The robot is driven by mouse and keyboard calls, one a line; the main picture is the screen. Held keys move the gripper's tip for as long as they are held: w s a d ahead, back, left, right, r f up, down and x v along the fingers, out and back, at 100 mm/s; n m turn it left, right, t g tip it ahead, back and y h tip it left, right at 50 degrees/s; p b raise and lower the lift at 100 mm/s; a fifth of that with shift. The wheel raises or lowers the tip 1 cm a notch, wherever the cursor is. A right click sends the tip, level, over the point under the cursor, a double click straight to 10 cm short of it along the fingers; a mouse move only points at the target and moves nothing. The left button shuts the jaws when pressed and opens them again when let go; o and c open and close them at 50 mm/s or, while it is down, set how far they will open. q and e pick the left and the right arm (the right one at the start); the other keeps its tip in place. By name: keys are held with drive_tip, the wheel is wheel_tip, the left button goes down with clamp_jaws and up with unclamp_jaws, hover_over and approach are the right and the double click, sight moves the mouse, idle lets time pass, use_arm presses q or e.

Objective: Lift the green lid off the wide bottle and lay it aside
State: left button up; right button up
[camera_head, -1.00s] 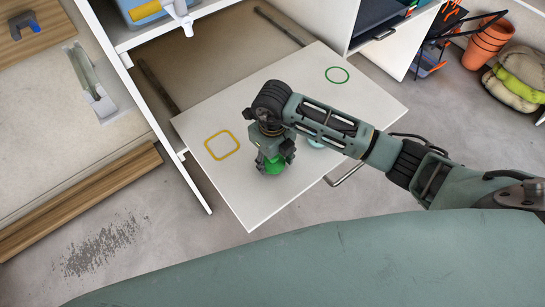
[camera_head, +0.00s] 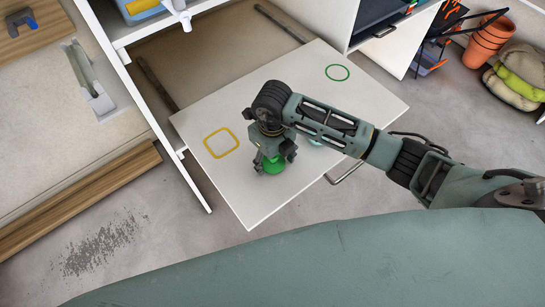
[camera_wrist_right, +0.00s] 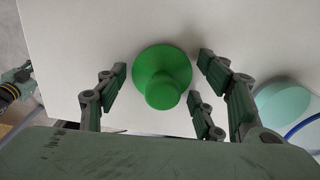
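The green lid (camera_wrist_right: 162,77), round with a raised knob, lies on the white board (camera_wrist_right: 95,30), between the fingers of my right gripper (camera_wrist_right: 156,95). The fingers stand open on both sides with gaps to the lid. In the head view the lid (camera_head: 274,166) shows under my right gripper (camera_head: 275,162), partly hidden by it. The pale teal wide bottle (camera_wrist_right: 280,104) stands to the right in the wrist view, with a blue ring at its edge. In the head view my right arm hides most of it.
The board has a yellow square outline (camera_head: 221,143) on the left and a green ring outline (camera_head: 337,73) at the back. The space between them is clear. A white cabinet (camera_head: 390,45) stands behind. Orange pots (camera_head: 488,40) stand on the floor at the far right.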

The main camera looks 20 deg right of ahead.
drive_tip(key=shift+o, duration=0.7)
drive_tip(key=shift+r, duration=4)
